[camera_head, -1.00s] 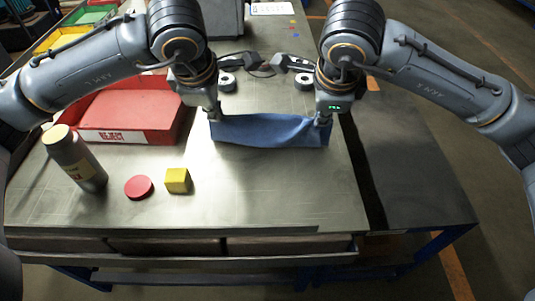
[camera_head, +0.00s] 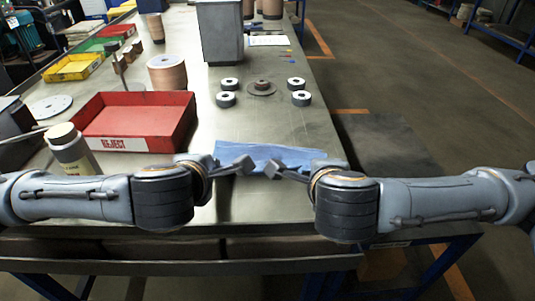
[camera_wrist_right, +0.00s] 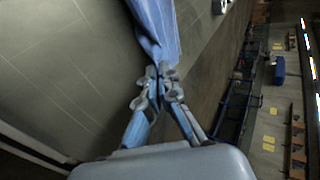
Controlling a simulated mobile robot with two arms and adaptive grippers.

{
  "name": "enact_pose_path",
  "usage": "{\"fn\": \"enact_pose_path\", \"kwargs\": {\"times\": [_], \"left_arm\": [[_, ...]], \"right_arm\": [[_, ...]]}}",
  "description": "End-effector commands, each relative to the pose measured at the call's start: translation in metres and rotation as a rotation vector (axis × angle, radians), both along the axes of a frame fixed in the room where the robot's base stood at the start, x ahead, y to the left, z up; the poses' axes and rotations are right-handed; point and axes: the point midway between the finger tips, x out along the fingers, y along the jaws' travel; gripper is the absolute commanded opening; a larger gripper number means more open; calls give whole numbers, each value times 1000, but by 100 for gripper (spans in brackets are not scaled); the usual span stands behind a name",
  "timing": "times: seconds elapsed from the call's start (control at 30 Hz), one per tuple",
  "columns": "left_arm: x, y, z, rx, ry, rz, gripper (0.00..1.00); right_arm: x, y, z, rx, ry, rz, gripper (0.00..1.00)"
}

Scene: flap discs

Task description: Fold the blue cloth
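The blue cloth (camera_head: 265,152) lies across the space between my two wrists in the head view, its near side partly covered by them. My right gripper (camera_wrist_right: 160,78) is shut on the cloth in the right wrist view. The cloth (camera_wrist_right: 158,28) is bunched at the fingertips and stretches away from them. My left gripper (camera_head: 213,166) is at the cloth's left end in the head view.
A red reject tray (camera_head: 118,143) and a bottle (camera_head: 70,150) stand left of the cloth. Several grey-and-white rolls (camera_head: 300,98) lie beyond it, with a grey container (camera_head: 220,30) behind. The table (camera_head: 275,122) is bare between cloth and rolls.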

Motion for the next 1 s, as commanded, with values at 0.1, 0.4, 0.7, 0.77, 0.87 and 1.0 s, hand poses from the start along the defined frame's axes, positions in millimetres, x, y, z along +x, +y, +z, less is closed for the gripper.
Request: {"fn": "enact_pose_path", "kwargs": {"times": [0.1,0.4,0.7,0.77,0.87,1.0], "left_arm": [[0,0,0,0,1,0,0],[0,0,0,0,2,0,42],[-1,-1,8,-2,-1,-1,42],[-3,-1,17,-2,-3,-1,42],[-8,-1,32,-3,-3,-2,42],[-19,-1,52,-1,-3,-2,42]], "right_arm": [[0,0,0,0,0,0,0],[0,0,0,0,1,0,42],[-1,0,8,0,-2,0,42],[-3,1,17,1,-3,2,42],[-8,1,32,1,-4,3,42],[-19,1,52,0,-3,2,42]]}}
